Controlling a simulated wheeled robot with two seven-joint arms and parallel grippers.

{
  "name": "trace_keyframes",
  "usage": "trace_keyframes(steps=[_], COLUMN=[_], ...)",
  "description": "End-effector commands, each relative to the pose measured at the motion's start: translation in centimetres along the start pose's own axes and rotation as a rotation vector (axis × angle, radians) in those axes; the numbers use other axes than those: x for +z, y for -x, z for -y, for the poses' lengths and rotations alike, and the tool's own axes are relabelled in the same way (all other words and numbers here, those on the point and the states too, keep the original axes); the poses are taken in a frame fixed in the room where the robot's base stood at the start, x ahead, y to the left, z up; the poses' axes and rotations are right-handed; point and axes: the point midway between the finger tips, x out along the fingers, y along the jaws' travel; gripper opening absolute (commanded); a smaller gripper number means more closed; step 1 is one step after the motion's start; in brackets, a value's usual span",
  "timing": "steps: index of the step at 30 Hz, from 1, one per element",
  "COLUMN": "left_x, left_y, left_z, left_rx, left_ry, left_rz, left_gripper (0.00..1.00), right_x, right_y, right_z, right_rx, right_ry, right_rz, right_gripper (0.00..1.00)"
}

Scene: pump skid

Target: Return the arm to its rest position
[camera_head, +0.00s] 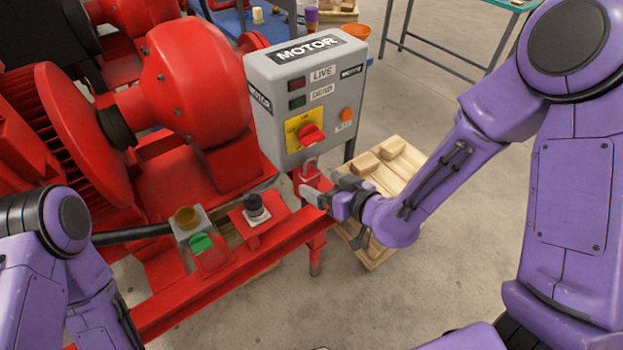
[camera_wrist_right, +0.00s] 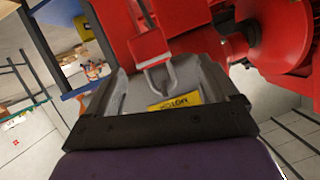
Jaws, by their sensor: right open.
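My right arm (camera_head: 440,185) reaches in from the right in the head view. Its gripper (camera_head: 318,190) is just below the grey motor control box (camera_head: 300,120), near the red skid frame. In the right wrist view the jaws are apart. A red block with a grey U-shaped loop (camera_wrist_right: 150,48) shows at or beyond the jaws; I cannot tell whether it touches them.
The red pump skid (camera_head: 190,300) fills the left, with a green button (camera_head: 201,243) and a black knob (camera_head: 254,206) on its front. A wooden pallet (camera_head: 370,255) lies on the floor under my right forearm. A green table (camera_head: 450,12) stands behind. Floor at front centre is clear.

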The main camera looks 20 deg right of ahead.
Motion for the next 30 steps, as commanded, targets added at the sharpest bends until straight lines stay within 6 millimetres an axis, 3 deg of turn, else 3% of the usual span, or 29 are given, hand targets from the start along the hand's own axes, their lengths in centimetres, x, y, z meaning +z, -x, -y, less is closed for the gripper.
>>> trace_keyframes(steps=[2, 3, 9, 23, 25, 26, 30], left_x=[0.1, -0.7, -1.8, -1.9, -1.9, -1.9, -1.9], left_y=[-0.1, 1.7, 4.3, 4.6, 4.6, 4.6, 4.6], left_z=[0.0, 0.2, 0.4, 0.4, 0.4, 0.4, 0.4], left_rx=[0.000, 0.000, 0.000, 0.000, 0.000, 0.000, 0.000], left_ry=[0.000, 0.000, 0.000, 0.000, 0.000, 0.000, 0.000], left_rz=[0.000, 0.000, 0.000, 0.000, 0.000, 0.000, 0.000], left_gripper=[0.43, 0.43, 0.43, 0.43, 0.43, 0.43, 0.43], right_x=[0.0, -0.8, -0.6, 0.1, 0.6, 1.2, 10.1], right_y=[1.9, 2.4, 3.8, 4.1, 4.1, 4.2, 7.1], right_z=[0.0, 0.2, 0.1, -0.1, -1.7, -2.8, -7.8], right_rx=[0.000, 0.000, 0.000, 0.006, 0.089, 0.144, 0.474], right_ry=[-0.002, -0.002, -0.001, -0.037, -0.132, -0.182, -0.421], right_rz=[-0.002, 0.004, 0.003, 0.007, 0.030, 0.046, 0.236], right_gripper=[0.87, 0.87, 0.87, 0.87, 0.87, 0.87, 0.87])
